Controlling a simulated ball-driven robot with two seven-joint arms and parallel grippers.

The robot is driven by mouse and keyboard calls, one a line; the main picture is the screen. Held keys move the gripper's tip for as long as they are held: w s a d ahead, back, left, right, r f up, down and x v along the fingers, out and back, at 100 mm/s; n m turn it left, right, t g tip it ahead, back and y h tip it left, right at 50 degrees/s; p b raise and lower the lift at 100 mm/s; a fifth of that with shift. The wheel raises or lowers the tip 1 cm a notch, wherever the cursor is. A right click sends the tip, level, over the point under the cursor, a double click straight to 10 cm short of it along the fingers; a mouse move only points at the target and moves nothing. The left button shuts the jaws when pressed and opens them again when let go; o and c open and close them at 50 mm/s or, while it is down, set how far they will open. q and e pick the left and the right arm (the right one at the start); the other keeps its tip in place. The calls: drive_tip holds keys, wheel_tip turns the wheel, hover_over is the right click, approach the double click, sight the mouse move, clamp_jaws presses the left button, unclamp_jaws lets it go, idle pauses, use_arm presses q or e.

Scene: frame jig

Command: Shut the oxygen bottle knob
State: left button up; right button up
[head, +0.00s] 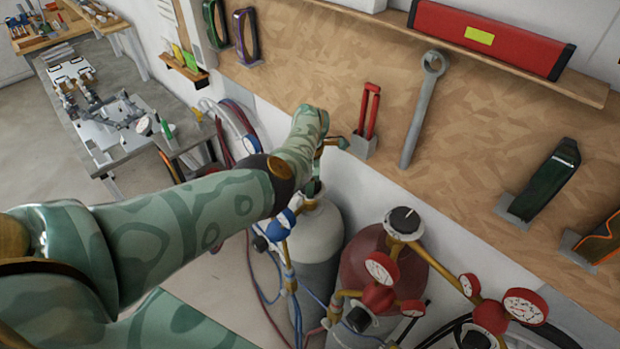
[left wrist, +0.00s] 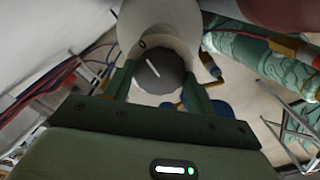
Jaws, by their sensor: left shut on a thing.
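The grey-white gas bottle (head: 316,240), with blue gauges (head: 277,230), stands under the board. Its dark grey round knob (left wrist: 160,72) with a white line mark shows in the left wrist view, at the bottle's top (left wrist: 165,22). My left gripper (left wrist: 158,84) is shut on this knob, one finger on each side. In the head view my left arm reaches over to the bottle from the left, and the left gripper (head: 314,188) sits at the bottle's top, with the knob mostly hidden there. My right gripper is not in view.
A dark red bottle (head: 375,265) with a black knob (head: 404,219) and red gauges stands close on the right. Hoses hang around both bottles. Above are a wooden tool board (head: 320,60), a wrench (head: 424,105) and red-handled pliers (head: 369,112). A workbench (head: 125,140) stands at the left.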

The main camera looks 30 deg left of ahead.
use_arm(q)
drive_tip(key=shift+w+r, duration=0.1)
drive_tip(key=shift+r, duration=0.05)
drive_tip(key=o, duration=1)
drive_tip(key=shift+r, duration=0.3)
wheel_tip(320, 180, up, 6)
drive_tip(key=p, duration=0.3)
drive_tip(key=shift+f, duration=0.15)
wheel_tip(320, 180, up, 10)
drive_tip(key=shift+f, duration=0.1)
